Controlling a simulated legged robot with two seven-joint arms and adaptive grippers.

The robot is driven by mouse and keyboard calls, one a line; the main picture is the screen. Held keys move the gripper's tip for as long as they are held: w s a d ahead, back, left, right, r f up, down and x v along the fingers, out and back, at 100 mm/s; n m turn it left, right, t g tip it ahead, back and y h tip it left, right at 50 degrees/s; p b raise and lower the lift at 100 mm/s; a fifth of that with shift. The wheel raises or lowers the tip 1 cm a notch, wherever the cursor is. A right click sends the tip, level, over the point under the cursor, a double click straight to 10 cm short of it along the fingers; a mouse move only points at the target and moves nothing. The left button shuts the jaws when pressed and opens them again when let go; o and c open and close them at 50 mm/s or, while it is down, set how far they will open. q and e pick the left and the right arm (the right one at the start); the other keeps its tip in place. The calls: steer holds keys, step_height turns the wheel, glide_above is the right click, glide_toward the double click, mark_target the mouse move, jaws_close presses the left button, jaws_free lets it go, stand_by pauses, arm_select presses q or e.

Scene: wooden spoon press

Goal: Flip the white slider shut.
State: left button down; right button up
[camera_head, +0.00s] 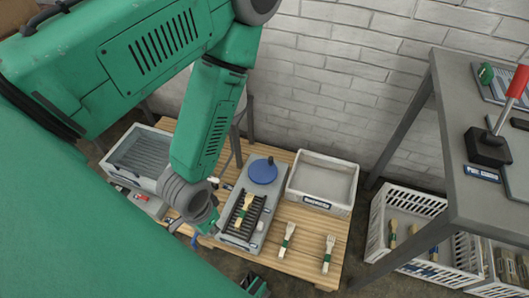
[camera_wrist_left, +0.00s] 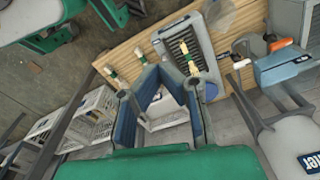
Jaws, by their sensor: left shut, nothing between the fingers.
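The grey press unit (camera_head: 232,238) sits on the wooden pallet table, with a dark ribbed bed (camera_head: 256,212) and a round blue knob (camera_head: 262,171). A wooden utensil with a green band (camera_head: 245,205) lies on the bed. A small pale part on the unit's right side (camera_head: 261,225) may be the white slider; its position is too small to tell. My left gripper (camera_head: 207,226) is shut and empty, just left of the unit. In the left wrist view its fingers (camera_wrist_left: 164,72) point toward the unit (camera_wrist_left: 208,62). What looks like my right gripper (camera_head: 254,285) shows at the bottom edge, its jaws unclear.
Two banded forks (camera_head: 287,241) (camera_head: 328,254) lie right of the unit. An empty white bin (camera_head: 322,180) stands behind them, and a grey bin (camera_head: 140,155) stands left. A metal table (camera_head: 470,205) with a red-handled lever (camera_head: 515,85) and white crates (camera_head: 410,225) are at right.

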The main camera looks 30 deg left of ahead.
arm_select(q)
steer(key=w+f+n+t+b, duration=0.2)
steer(key=w+f+b, duration=0.1)
steer(key=w+f, duration=1.05)
steer(key=n+t+y+b, duration=0.1)
steer(key=b, duration=0.1)
glide_above(263, 219)
step_height(263, 219, down, 11)
steer(key=shift+s, duration=0.1)
steer(key=b+x, duration=0.5)
steer(key=x, duration=0.5)
steer(key=shift+d+f, duration=0.15)
steer(key=shift+f, duration=0.2)
steer(key=s, duration=0.3)
steer(key=shift+d+r, duration=0.35)
steer(key=shift+s+d+p, duration=0.1)
steer(key=shift+s+p, duration=0.2)
steer(key=shift+s, duration=0.15)
